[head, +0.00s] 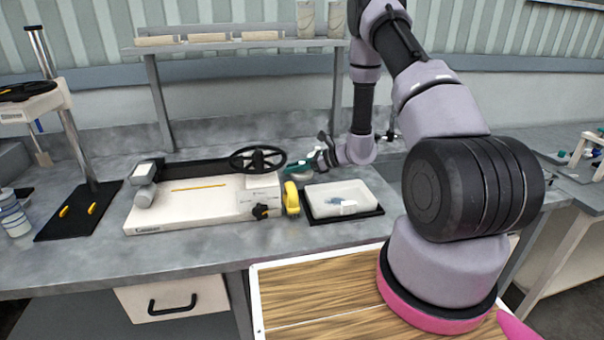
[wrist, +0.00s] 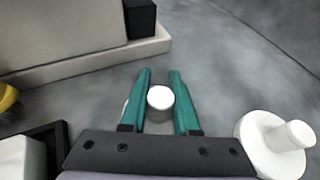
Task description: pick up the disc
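In the wrist view, my gripper (wrist: 160,88) has two teal fingers on either side of a small white round-topped knob (wrist: 160,97). The fingers lie close along both its sides; whether they press on it is unclear. A pale edge shows just left of the left finger, and what is below the knob is mostly hidden. A second white disc (wrist: 262,146) with an upright peg lies to the right, apart from the fingers. In the head view, my gripper (head: 297,167) is low over the bench, behind the tray; the disc there is too small to make out clearly.
A white tray (head: 312,207) on a black mat sits in front of my gripper. A yellow tape roll (head: 291,198) and a cream machine (head: 190,206) with a black wheel (head: 257,159) stand to the left. A shelf (head: 235,46) rises behind.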

